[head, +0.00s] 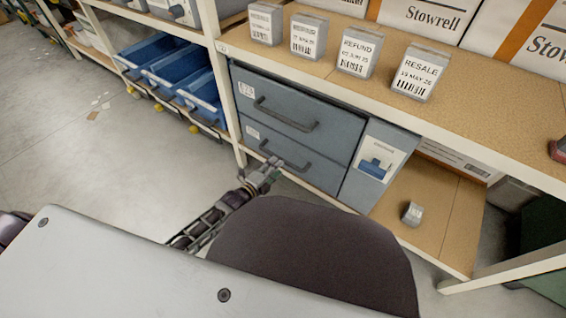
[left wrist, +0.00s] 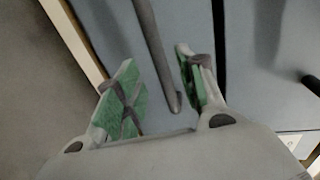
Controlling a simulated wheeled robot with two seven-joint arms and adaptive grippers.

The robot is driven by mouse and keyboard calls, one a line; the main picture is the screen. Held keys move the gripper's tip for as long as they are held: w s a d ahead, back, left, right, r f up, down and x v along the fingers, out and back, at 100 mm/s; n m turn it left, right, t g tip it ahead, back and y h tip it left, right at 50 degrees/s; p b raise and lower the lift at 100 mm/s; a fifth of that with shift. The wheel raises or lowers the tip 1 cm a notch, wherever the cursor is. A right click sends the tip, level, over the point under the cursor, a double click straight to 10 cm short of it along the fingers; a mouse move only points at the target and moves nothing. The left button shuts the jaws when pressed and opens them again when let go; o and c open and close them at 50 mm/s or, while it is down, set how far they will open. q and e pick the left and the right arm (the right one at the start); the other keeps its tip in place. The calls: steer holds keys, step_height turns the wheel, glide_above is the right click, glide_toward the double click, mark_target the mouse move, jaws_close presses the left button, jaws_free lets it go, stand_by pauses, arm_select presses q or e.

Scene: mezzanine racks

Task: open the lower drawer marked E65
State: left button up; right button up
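The grey-blue drawer unit (head: 300,125) has two shut drawers, one above the other. The lower drawer (head: 320,172) has a dark bar handle (head: 290,160) and a small white label (head: 253,133), too small to read. My left gripper (head: 271,167) is at the left end of this handle. In the left wrist view my left gripper (left wrist: 158,78) is open, with green pads apart. The handle (left wrist: 152,45) runs between the fingers in the picture; I cannot tell if they touch it. My right gripper is not in view.
The upper drawer's handle (head: 285,115) sticks out above. Blue bins (head: 155,55) stand on the rack to the left. A rack post (head: 222,85) is close beside the drawers. Small labelled boxes (head: 357,52) stand on the shelf above. The floor (head: 60,130) at left is mostly clear.

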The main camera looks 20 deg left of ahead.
mark_target(283, 159)
arm_select(q)
steer(key=shift+b+x, duration=1.3)
steer(key=shift+x, duration=1.75)
steer(key=shift+c, duration=0.5)
jaws_close()
